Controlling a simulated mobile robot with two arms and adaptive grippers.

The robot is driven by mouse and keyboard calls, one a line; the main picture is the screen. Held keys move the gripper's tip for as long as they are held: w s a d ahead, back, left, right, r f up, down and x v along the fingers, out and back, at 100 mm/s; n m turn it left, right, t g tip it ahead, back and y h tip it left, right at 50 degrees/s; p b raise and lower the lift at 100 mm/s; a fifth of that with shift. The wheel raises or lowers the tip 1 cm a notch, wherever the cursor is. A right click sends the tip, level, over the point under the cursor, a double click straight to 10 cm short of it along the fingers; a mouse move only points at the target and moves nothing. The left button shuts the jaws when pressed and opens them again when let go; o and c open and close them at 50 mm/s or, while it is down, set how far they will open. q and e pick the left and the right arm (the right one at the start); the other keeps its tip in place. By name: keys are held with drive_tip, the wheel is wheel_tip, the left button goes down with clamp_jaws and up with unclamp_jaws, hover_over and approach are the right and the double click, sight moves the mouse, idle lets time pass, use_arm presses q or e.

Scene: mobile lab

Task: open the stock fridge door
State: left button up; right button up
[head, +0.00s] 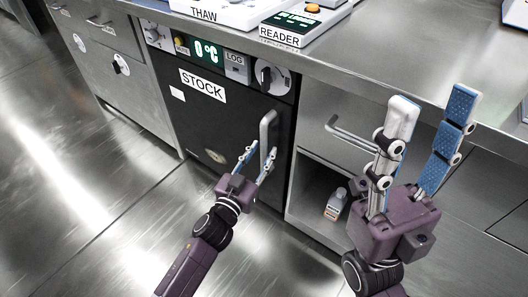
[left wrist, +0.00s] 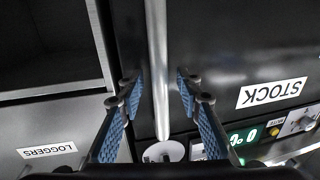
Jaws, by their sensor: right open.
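The stock fridge door (head: 200,125) is dark, with a white STOCK label (head: 203,85); it looks shut. Its vertical grey handle (head: 268,130) is near the door's right edge. My left gripper (head: 257,158) is at the lower part of the handle. In the left wrist view the handle (left wrist: 157,50) runs between the two blue-padded fingers of my left gripper (left wrist: 157,85), with a gap on each side. The STOCK label (left wrist: 272,93) shows upside down there. My right gripper (head: 427,115) is open and empty, in front of the counter to the right.
Above the door is a control panel with a 0 °C display (head: 207,52) and a knob (head: 272,76). To the right, an open compartment holds a small bottle (head: 336,204), below a bar handle (head: 350,135). The steel floor (head: 90,190) at left is clear.

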use_arm(q)
drive_tip(key=shift+x, duration=0.75)
clamp_jaws()
